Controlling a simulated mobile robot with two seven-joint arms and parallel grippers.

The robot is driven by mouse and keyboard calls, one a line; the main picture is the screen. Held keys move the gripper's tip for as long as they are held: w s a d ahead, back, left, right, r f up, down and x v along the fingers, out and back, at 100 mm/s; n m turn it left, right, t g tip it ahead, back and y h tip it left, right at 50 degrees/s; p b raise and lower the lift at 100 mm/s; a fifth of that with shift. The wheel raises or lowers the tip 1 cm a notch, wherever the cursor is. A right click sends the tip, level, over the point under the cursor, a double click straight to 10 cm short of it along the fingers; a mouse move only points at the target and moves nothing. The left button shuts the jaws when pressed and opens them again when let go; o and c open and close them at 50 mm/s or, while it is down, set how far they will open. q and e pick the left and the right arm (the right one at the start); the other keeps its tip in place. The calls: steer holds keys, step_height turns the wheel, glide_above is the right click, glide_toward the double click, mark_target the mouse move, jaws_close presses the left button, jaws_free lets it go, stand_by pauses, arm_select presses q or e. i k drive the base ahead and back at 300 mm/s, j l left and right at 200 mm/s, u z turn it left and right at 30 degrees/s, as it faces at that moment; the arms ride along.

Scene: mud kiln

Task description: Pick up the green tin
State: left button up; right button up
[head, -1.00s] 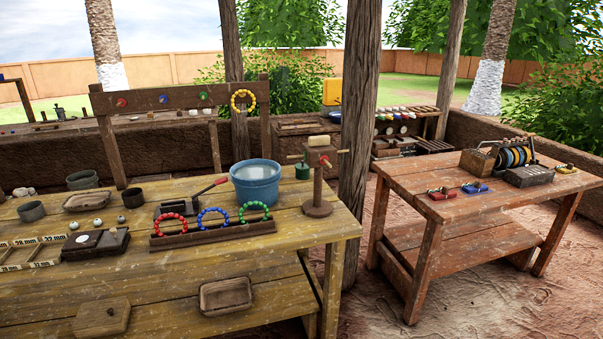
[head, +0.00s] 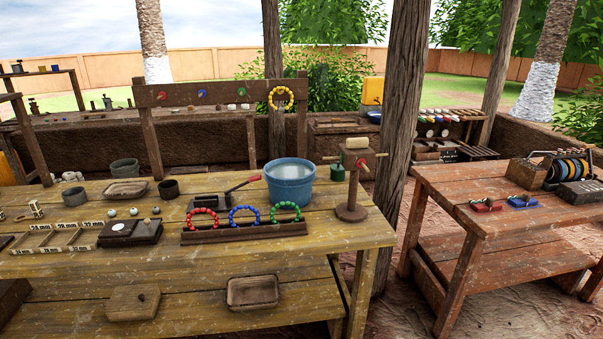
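A small green tin (head: 337,173) shows just left of the upright wooden stand (head: 351,185) at the right end of the yellowish work table (head: 290,252). It is beside the blue bucket (head: 289,182). It is small in the picture, and I cannot tell whether it hangs from the stand's side peg or stands behind it. Neither of my grippers is in view.
A rack with red, blue and green bead rings (head: 243,232) stands in front of the bucket. A dark block (head: 130,231), small pots and a tray (head: 126,189) lie further left. A wooden post (head: 402,130) rises behind the table. A reddish table (head: 505,225) stands at right.

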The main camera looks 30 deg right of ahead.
mark_target(334, 176)
steer(key=l+u, duration=0.5)
steer(key=l, duration=0.3)
steer(key=l+u, duration=0.25)
steer(key=l, duration=0.65)
steer(key=k+l, duration=0.1)
steer(key=l, duration=0.5)
steer(key=k+l, duration=0.1)
steer(key=l, duration=0.45)
steer(key=l+u, duration=0.1)
steer(key=l, duration=0.5)
steer(key=k, duration=0.05)
